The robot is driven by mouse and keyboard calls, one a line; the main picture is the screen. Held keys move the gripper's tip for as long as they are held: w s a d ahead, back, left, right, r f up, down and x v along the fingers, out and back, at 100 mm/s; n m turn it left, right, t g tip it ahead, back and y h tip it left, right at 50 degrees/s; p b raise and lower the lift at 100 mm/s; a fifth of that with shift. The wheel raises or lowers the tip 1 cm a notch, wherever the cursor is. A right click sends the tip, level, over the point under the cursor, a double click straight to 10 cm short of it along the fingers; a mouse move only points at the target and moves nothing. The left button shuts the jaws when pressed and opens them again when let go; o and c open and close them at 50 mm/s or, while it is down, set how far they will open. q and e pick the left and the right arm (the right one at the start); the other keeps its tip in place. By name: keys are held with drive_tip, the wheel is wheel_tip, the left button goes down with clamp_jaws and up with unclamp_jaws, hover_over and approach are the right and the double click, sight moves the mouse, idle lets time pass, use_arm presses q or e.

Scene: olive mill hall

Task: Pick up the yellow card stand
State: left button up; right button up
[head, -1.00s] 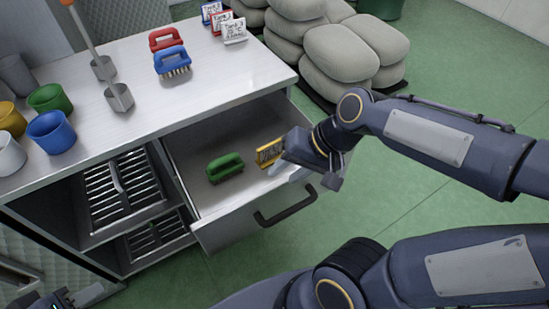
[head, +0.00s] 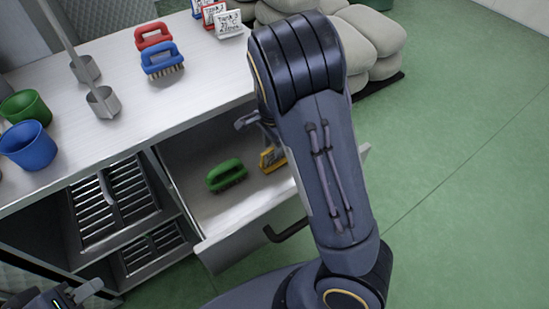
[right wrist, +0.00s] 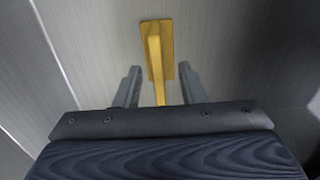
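The yellow card stand (head: 268,160) is in the open drawer, to the right of the green brush, partly hidden by my right arm in the head view. In the right wrist view the stand (right wrist: 154,48) is seen from above, its narrow upright part over a flat base. My right gripper (right wrist: 160,68) is open, with one finger on each side of the stand in the picture and gaps on both sides. I cannot tell how far the fingertips are above it. My left gripper (head: 78,294) is at the lower left edge, cut off, away from the drawer.
The drawer (head: 225,232) also holds a green brush (head: 226,173). The worktop (head: 135,105) above bears a red brush (head: 153,37), a blue brush (head: 161,60), cups, ladles and card stands at the back. Grey sacks (head: 365,40) lie behind on the floor.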

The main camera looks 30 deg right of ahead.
sight(275, 161)
drive_tip(key=f, duration=0.4)
drive_tip(key=shift+d+f+b, duration=0.3)
drive_tip(key=shift+f+b, duration=0.05)
clamp_jaws()
